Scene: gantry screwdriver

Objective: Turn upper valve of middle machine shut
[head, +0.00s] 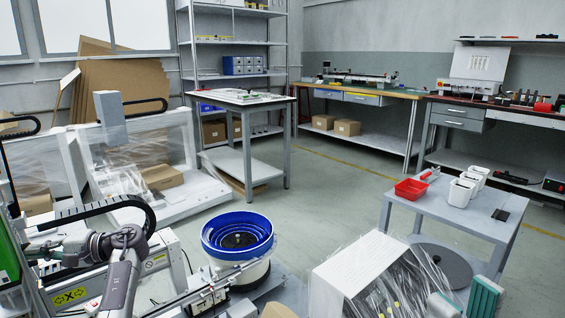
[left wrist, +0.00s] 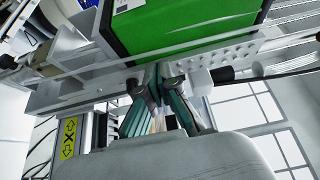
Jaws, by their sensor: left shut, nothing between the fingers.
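The machine in front of my left gripper has a green box (left wrist: 190,25) on a pale frame in the left wrist view. My left gripper (left wrist: 159,78) is shut and empty, its teal-lined fingers meeting just under the green box. I cannot tell whether the tips touch the frame. A dark knob-like part (left wrist: 222,74) is right of the tips; I cannot make out for certain which part is the upper valve. In the head view my left arm is at the lower left and its fingertips are not visible. My right gripper (head: 462,294) is at the bottom right, fingers apart and empty.
A blue bowl feeder (head: 238,232) stands beside the machine rail. A white box under plastic wrap (head: 352,268) is left of my right gripper. A grey table (head: 445,213) holds a red bin (head: 411,189) and white bins. Open floor (head: 325,205) lies behind.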

